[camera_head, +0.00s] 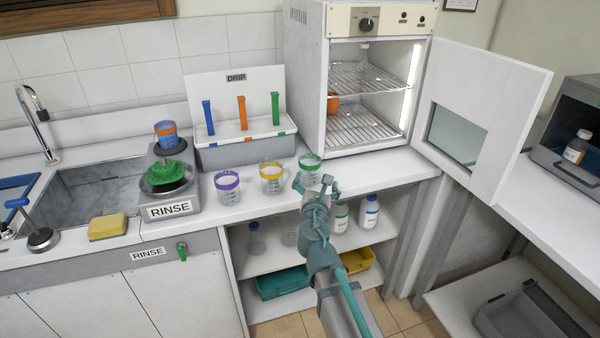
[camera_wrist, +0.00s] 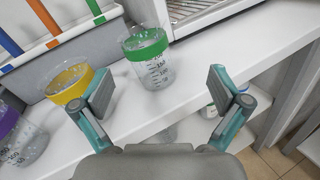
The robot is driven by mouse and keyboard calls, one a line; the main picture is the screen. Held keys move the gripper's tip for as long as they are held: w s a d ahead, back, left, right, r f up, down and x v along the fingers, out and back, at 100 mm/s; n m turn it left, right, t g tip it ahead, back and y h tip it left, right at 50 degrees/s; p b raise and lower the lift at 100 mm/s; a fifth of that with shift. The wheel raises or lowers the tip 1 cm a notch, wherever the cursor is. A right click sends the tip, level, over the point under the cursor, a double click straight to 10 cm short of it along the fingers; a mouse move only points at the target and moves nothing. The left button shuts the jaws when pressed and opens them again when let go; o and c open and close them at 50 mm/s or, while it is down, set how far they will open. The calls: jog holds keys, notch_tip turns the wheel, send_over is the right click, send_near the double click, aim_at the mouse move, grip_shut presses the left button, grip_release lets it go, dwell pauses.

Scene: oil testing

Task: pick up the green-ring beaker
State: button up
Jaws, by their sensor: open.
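The green-ring beaker (camera_head: 310,170) stands upright on the white counter, at the right end of a row of beakers. It is clear with a green band and dark volume marks, and in the wrist view (camera_wrist: 149,62) it stands ahead of my fingers, left of the middle between them. My gripper (camera_head: 316,184) is open and empty, close in front of this beaker in the head view. In the wrist view its two fingers (camera_wrist: 162,92) are spread wide apart and do not enclose the beaker. My arm partly hides the counter edge.
A yellow-ring beaker (camera_head: 271,178) and a purple-ring beaker (camera_head: 228,187) stand to the left. Behind are the DRIP rack (camera_head: 240,152) and an open oven (camera_head: 367,136), its door (camera_head: 478,125) swung out right. The counter's front edge (camera_head: 385,177) is near my gripper.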

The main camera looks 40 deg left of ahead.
jog(key=a+n, duration=0.1)
jog(key=n, duration=0.2)
send_near(310, 155)
jog(key=shift+w+a+n+y, duration=0.15)
jog(key=shift+w+y, duration=0.05)
jog(key=shift+w, duration=0.3)
jog(key=shift+w+a+n+y, duration=0.15)
jog(key=shift+w+y, duration=0.05)
jog(key=shift+w, duration=0.35)
jog(key=shift+p+x, duration=0.55)
jog(key=shift+x, duration=1.95)
jog(key=shift+s+a, duration=0.2)
jog(key=shift+c, duration=0.4)
jog(key=c, duration=1.2)
